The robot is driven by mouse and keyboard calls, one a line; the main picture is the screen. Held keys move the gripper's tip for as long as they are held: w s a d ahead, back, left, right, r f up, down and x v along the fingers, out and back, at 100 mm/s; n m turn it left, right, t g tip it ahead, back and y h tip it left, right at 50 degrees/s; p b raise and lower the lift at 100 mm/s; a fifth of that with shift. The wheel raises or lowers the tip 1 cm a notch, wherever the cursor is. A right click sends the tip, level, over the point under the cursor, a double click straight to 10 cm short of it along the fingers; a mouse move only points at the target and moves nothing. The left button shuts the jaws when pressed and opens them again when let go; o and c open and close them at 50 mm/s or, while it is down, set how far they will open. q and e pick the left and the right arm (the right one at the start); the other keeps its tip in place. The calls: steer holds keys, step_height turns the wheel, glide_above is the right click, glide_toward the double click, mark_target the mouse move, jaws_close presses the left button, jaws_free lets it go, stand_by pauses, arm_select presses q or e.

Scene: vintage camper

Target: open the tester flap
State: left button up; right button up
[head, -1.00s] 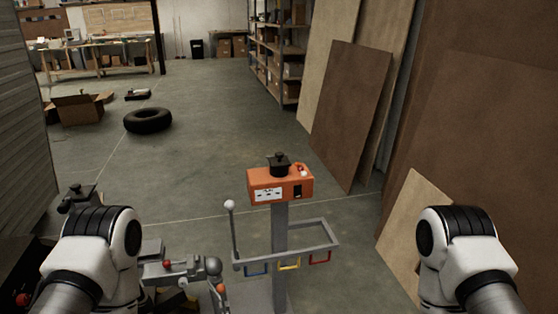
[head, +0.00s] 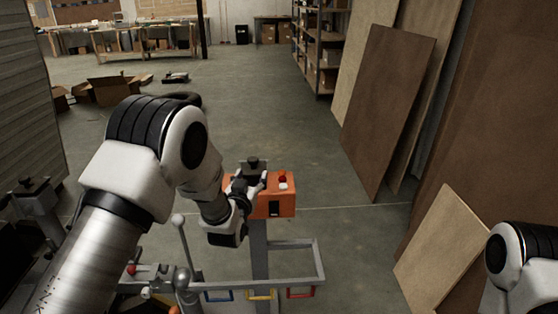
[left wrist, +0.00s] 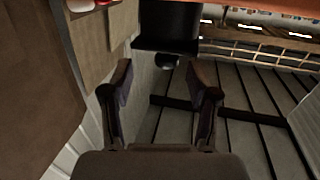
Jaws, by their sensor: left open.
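The orange tester box (head: 287,203) stands on a grey post, with a red and white part on its top right and a dark slot on its front. A black knobbed part (head: 253,162) sits on top. My left gripper (head: 256,181) is at the box's left side and hides part of it. In the left wrist view my left gripper (left wrist: 162,85) is open, fingers apart. A black plate (left wrist: 166,27) with a small round dark knob (left wrist: 167,60) shows beyond the fingertips; the knob lies between them in the picture. I cannot tell whether they touch. My right gripper is out of view.
A grey rail frame (head: 320,265) with blue, yellow and red loops is below the box. A grey lever with a pale ball (head: 178,220) stands left of the post. Boards (head: 385,110) lean on the right wall.

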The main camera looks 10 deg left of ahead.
mark_target(251, 162)
arm_select(q)
steer(key=w, duration=0.2)
steer(key=w+r, duration=0.1)
steer(key=w, duration=0.1)
steer(key=w+a+p, duration=0.1)
steer(key=w, duration=0.1)
steer(key=shift+w+r, duration=0.2)
steer(key=shift+r, duration=0.15)
steer(key=shift+w+a, duration=0.15)
steer(key=shift+w, duration=0.05)
steer(key=shift+a+r, duration=0.1)
steer(key=c, duration=0.6)
jaws_close()
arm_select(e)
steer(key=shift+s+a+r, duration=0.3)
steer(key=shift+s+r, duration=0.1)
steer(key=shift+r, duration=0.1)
